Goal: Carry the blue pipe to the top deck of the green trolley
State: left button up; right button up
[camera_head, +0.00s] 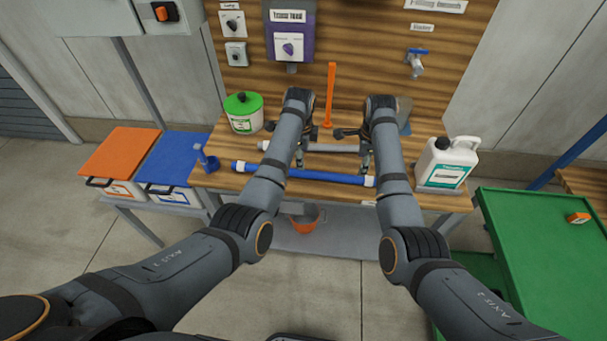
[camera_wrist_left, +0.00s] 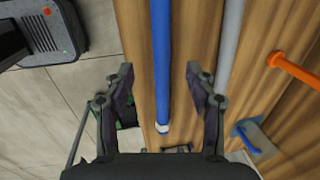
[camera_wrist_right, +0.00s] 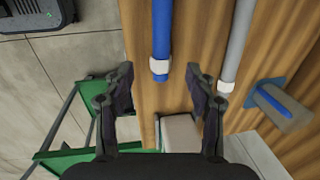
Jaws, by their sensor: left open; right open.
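The blue pipe (camera_head: 325,176) lies along the front of the wooden bench, with white collars at its ends. My left gripper (camera_head: 300,158) is open above the bench. In the left wrist view the blue pipe (camera_wrist_left: 161,60) runs between its open fingers (camera_wrist_left: 160,78), apart from both. My right gripper (camera_head: 366,160) is open near the pipe's right end. In the right wrist view the pipe's collared end (camera_wrist_right: 160,66) shows between the open fingers (camera_wrist_right: 160,80). The green trolley (camera_head: 540,235) stands to the right of the bench; its top deck holds a small orange block (camera_head: 578,217).
A grey pipe (camera_head: 335,148) lies behind the blue one. A white jug (camera_head: 447,163) stands at the bench's right end, a green-lidded tub (camera_head: 243,112) at the back left. Orange and blue lidded boxes (camera_head: 120,150) stand left.

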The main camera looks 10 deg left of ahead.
aim_at(303, 172)
pick_arm(q)
jog(key=f, duration=0.3)
jog(key=w+f, duration=0.1)
jog(key=f, duration=0.2)
jog(key=w+f, duration=0.1)
jog(key=f, duration=0.3)
pick_arm(e)
jog(key=f, duration=0.3)
jog(key=w+f, duration=0.1)
jog(key=f, duration=0.2)
jog(key=w+f, duration=0.1)
jog(key=f, duration=0.3)
pick_arm(q)
jog(key=shift+f, duration=0.3)
pick_arm(e)
jog(key=shift+f, duration=0.25)
pick_arm(q)
jog(key=shift+c, duration=0.2)
pick_arm(e)
jog(key=shift+c, duration=0.2)
pick_arm(q)
grip_shut()
pick_arm(e)
grip_shut()
